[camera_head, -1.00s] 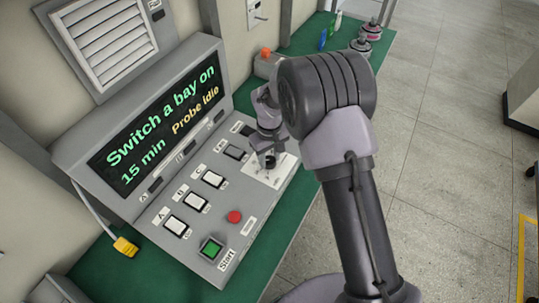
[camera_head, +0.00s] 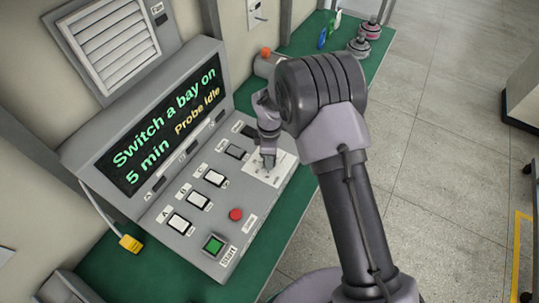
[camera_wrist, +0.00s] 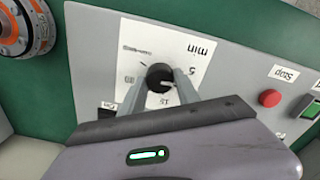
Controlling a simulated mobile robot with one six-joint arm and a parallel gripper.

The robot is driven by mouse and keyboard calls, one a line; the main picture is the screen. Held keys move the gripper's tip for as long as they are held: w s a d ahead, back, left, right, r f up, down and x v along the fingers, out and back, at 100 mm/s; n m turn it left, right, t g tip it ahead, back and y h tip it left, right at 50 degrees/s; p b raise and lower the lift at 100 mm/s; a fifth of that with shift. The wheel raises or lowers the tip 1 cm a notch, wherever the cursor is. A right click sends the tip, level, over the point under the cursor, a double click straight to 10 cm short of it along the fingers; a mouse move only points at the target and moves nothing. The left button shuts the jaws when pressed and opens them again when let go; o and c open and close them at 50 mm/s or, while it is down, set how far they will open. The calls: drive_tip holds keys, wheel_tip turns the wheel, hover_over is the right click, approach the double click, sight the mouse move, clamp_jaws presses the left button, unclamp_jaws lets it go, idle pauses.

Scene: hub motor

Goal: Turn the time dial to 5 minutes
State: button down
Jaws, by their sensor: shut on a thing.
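The time dial (camera_wrist: 159,76) is a round black knob on a white printed plate marked "min", seen in the wrist view. My gripper (camera_wrist: 160,83) is shut on it, one finger on each side. In the head view my gripper (camera_head: 268,160) is over the white dial plate (camera_head: 283,166), and it hides most of the dial. The display (camera_head: 160,118) reads "Switch a bay on", "5 min" and "Probe Idle".
The grey panel has bay switches A, B and C (camera_head: 198,200), a red button (camera_head: 236,214) and a green Start button (camera_head: 213,244). Metal cylinders (camera_head: 359,47) stand on the green bench at the back.

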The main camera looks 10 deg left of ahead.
drive_tip(key=shift+n+p, duration=0.35)
drive_tip(key=shift+n, duration=1.65)
drive_tip(key=c, duration=0.9)
unclamp_jaws()
wheel_tip(320, 180, up, 17)
drive_tip(key=p, duration=0.3)
drive_tip(key=shift+r, duration=0.2)
